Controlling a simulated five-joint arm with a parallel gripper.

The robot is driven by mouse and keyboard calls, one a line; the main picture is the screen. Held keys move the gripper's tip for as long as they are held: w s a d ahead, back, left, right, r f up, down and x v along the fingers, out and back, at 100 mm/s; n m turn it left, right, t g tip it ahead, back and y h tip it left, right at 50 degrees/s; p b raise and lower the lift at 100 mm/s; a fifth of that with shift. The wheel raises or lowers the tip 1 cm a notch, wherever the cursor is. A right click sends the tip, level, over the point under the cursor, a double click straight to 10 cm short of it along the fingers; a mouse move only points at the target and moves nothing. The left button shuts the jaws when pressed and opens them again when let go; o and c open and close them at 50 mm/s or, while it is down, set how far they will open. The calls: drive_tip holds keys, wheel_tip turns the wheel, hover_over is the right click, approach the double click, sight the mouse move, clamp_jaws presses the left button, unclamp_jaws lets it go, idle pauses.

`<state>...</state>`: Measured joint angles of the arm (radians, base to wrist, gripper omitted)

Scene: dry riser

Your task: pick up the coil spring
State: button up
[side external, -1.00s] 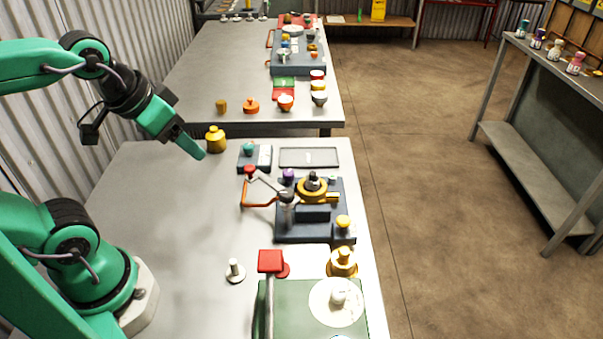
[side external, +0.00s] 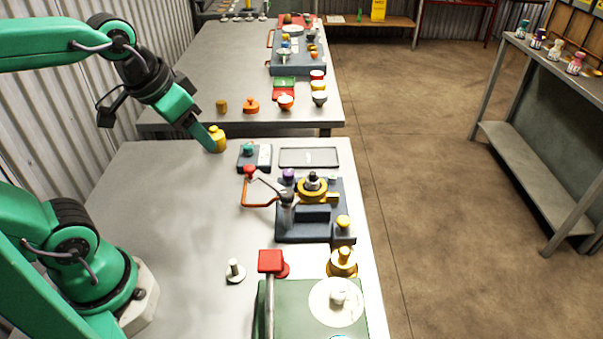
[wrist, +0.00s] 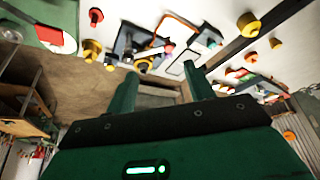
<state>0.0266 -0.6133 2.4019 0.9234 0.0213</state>
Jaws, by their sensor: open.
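My gripper (side external: 217,148) is open above the near table, overlapping the yellow knobbed weight (side external: 218,137) in the side view; I cannot tell whether they touch. In the wrist view my gripper's two green fingers (wrist: 160,88) stand apart with nothing held between them. I cannot make out the coil spring for certain. A small dark, ribbed piece (side external: 286,196) on the blue-grey fixture (side external: 315,230) could be it, but it is too small to tell. The fixture also shows in the wrist view (wrist: 122,42), well beyond the fingers.
An orange-handled clamp (side external: 258,203) juts left from the fixture. A teal-knobbed block (side external: 249,160) and a flat dark-rimmed tray (side external: 309,157) lie behind it. A red-topped post (side external: 270,262) rises at the front. The near table's left middle (side external: 180,220) is clear.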

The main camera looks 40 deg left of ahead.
drive_tip(key=w+d+f+m+g, duration=0.2)
drive_tip(key=w+d+g, duration=0.15)
drive_tip(key=w, duration=0.75)
drive_tip(key=m+g, duration=0.2)
hover_over(311, 174)
drive_tip(key=shift+t, duration=0.25)
wheel_tip(311, 174, down, 7)
drive_tip(key=shift+s+f, duration=0.1)
drive_tip(key=shift+s, duration=0.05)
drive_tip(key=shift+f, duration=3.9)
drive_tip(key=c, duration=1)
drive_tip(key=shift+r, duration=0.15)
